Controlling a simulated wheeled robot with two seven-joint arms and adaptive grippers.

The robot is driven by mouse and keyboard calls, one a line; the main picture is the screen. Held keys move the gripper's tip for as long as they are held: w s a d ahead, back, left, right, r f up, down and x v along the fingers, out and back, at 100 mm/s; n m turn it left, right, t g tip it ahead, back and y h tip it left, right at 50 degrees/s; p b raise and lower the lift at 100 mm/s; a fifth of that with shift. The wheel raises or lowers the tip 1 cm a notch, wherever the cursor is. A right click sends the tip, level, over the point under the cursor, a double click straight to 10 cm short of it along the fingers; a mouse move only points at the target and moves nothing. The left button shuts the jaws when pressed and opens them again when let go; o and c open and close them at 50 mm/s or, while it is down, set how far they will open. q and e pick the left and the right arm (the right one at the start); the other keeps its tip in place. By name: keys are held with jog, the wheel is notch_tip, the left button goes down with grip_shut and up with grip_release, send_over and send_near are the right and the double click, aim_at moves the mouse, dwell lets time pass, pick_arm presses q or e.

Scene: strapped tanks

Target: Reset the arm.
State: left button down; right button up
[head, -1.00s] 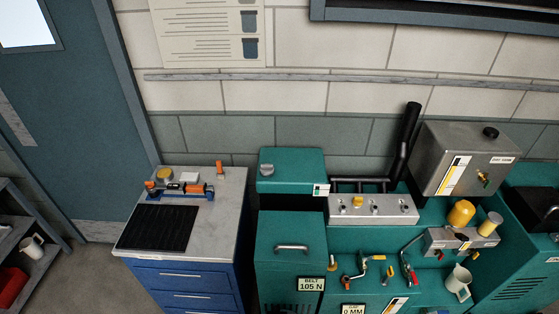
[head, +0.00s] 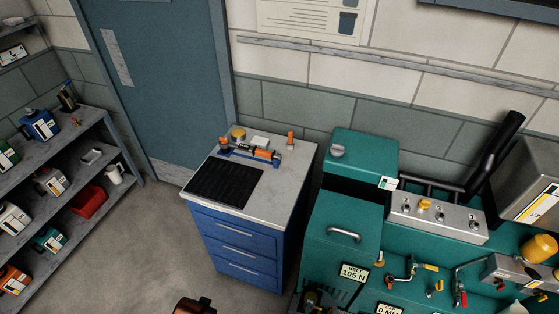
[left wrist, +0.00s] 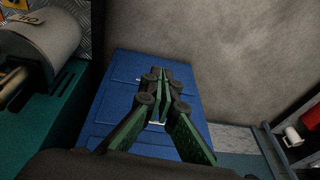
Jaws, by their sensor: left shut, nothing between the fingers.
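My left gripper (left wrist: 160,98) shows in the left wrist view with its dark green-padded fingers brought together, shut and empty. It is in front of the blue drawer cabinet (left wrist: 125,75), with nothing between the fingers. In the head view, a dark mechanical part at the bottom edge, in front of the teal machine, may be part of my left arm, but I cannot tell clearly. My right gripper is not in view.
The blue cabinet (head: 236,244) carries a black mat (head: 225,181). The teal machine (head: 345,214), with valves and a silver manifold (head: 438,219), stands to its right. Shelves (head: 98,130) with jugs and a red bin (head: 89,201) stand left. Bare floor (head: 165,235) lies between.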

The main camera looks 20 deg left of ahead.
pick_arm(q)
jog(key=s+d+f+g, duration=0.1)
jog(key=s+f, duration=0.2)
jog(key=f, duration=0.9)
jog(key=s+f, duration=0.4)
jog(key=f, duration=0.8)
jog(key=s+f+m+g, duration=0.1)
jog(key=s+f, duration=1.1)
jog(key=s, duration=0.4)
jog(key=shift+s+d+f+h, duration=0.2)
jog(key=shift+s+f+h, duration=0.1)
jog(key=shift+f, duration=0.1)
